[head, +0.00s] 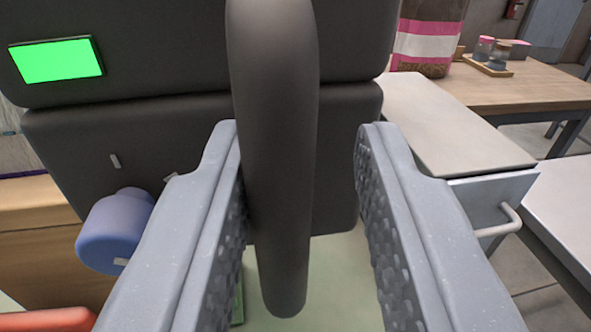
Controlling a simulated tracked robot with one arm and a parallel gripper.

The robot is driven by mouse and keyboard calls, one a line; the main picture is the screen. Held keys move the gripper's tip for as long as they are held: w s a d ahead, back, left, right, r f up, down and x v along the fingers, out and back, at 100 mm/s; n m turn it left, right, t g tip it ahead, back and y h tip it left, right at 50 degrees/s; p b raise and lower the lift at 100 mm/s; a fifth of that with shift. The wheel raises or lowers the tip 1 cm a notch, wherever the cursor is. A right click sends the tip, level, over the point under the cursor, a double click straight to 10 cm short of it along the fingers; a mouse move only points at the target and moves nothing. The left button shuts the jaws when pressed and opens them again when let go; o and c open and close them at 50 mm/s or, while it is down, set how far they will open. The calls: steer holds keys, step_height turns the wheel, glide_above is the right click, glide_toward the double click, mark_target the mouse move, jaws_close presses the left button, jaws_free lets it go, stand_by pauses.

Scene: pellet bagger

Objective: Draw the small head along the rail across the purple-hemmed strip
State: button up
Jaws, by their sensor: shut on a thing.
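My gripper (300,180) fills the lower middle of the head view, its two grey fingers with textured inner pads on either side of a thick dark upright handle (275,110). It is shut on this handle; the left finger overlaps the handle's edge, and the right pad's contact is not clear from this angle. Behind the handle is a dark housing (180,60) in two blocks, with a lit green screen (56,60). I cannot tell which part is the small head. A thin purple edge (20,174) shows at the far left; most of the strip and the rail are hidden.
A blue knob (115,230) sticks out low on the left, above a red piece (45,320). A pale cabinet (455,130) with a drawer handle stands right. Behind it, a wooden table (530,90) bears a pink-and-white bag of pellets (430,40) and a tray of jars.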

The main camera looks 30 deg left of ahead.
steer(key=b+v, duration=0.3)
steer(key=v, duration=0.9)
steer(key=shift+s+d, duration=0.2)
steer(key=shift+s, duration=0.15)
step_height(320, 180, up, 16)
steer(key=w+d+m+t+h+b, duration=0.1)
steer(key=w+d+t+h+b, duration=0.1)
steer(key=d+h+b, duration=0.3)
steer(key=s+a+r+m+h+b, duration=0.25)
steer(key=s+r+h, duration=0.35)
steer(key=r, duration=0.8)
steer(key=s+a+r+b, duration=0.2)
steer(key=s+a+r, duration=0.1)
steer(key=s, duration=0.7)
steer(key=s+a+r+m+g+y+b, duration=0.1)
steer(key=s+a+r, duration=0.2)
steer(key=s, duration=0.7)
steer(key=s+a+r+m+g+y+b, duration=0.1)
steer(key=s+a+r, duration=0.3)
steer(key=s, duration=0.6)
steer(key=shift+s+a+b, duration=0.25)
steer(key=shift+a+b, duration=0.3)
steer(key=shift+b, duration=0.3)
